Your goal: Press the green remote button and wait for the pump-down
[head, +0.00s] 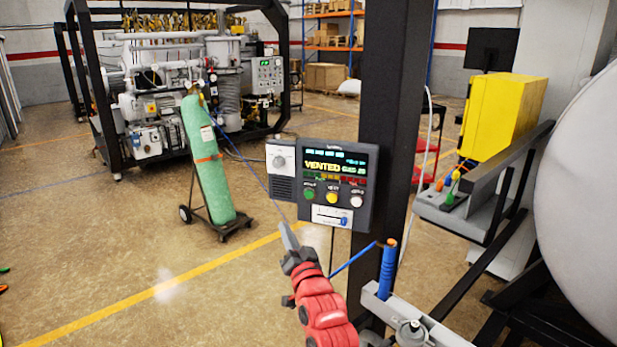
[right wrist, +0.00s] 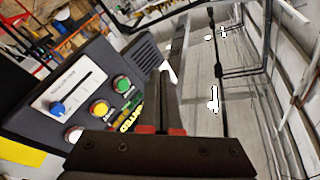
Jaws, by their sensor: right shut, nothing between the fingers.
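The remote control panel (head: 322,184) is a dark box on a black post, with a lit screen (head: 337,167) reading "VENTED". Below the screen sit a green button (head: 309,194), a yellow button (head: 333,197) and a white button (head: 357,201). My right gripper (head: 286,232) is shut and empty, its tip below and left of the panel in the head view. In the right wrist view, the green button (right wrist: 121,84) shows just left of the shut fingers, apart from them. The yellow button (right wrist: 99,108) is further left. My left gripper is not in view.
A slider (head: 330,216) with a blue knob is under the buttons. A green gas cylinder (head: 209,160) on a cart stands behind, left of the panel. A pump skid (head: 170,90) is further back. A large pale vessel (head: 585,190) fills the right side. The left floor is open.

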